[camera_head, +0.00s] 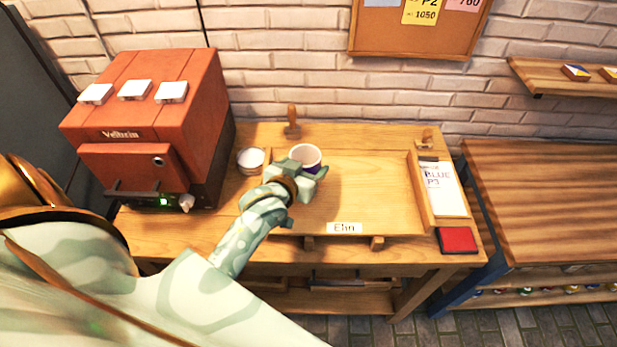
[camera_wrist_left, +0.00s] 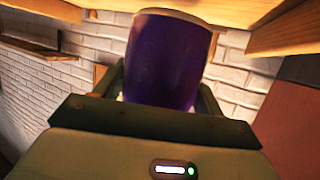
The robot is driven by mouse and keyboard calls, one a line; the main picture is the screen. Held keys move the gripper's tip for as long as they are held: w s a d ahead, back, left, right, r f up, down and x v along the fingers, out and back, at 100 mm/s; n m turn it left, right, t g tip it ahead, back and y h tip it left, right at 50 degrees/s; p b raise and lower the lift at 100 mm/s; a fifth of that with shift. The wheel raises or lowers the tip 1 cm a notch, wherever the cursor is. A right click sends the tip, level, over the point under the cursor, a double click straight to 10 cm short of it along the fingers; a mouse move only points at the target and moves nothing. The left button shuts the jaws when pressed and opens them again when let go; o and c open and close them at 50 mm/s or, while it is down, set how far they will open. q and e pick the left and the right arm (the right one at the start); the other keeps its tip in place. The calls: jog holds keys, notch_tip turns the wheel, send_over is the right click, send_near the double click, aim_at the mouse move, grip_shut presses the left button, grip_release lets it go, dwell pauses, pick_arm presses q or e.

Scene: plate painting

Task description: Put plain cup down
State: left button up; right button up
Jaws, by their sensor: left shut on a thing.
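My left gripper (camera_head: 305,176) is shut on the cup, over the left part of the wooden tray-like board (camera_head: 370,190) labelled "Elin". Whether the cup touches the board cannot be told. The gripper hides the cup's lower part in the head view. My right gripper is not in view.
A white cup (camera_head: 251,159) stands just left of the held cup. A wooden stamp (camera_head: 292,124) stands behind. An orange kiln-like box (camera_head: 150,125) is at the left. A card holder (camera_head: 440,188) and red pad (camera_head: 457,240) are at the right. The board's middle is clear.

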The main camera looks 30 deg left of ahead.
pick_arm(q)
jog(key=shift+w+d+f, duration=0.1)
jog(key=shift+w+f, duration=0.1)
jog(key=shift+f, duration=0.05)
notch_tip(320, 180, down, 3)
jog(key=shift+w+d+f+b, duration=0.1)
jog(key=shift+f+b, duration=0.1)
jog(key=shift+b, duration=0.45)
jog(key=shift+r, duration=0.1)
jog(key=o, duration=1.1)
jog(key=shift+o, duration=0.2)
jog(key=shift+s, duration=0.2)
jog(key=p+v, duration=0.2)
jog(key=v, duration=0.9)
jog(key=shift+s, duration=0.35)
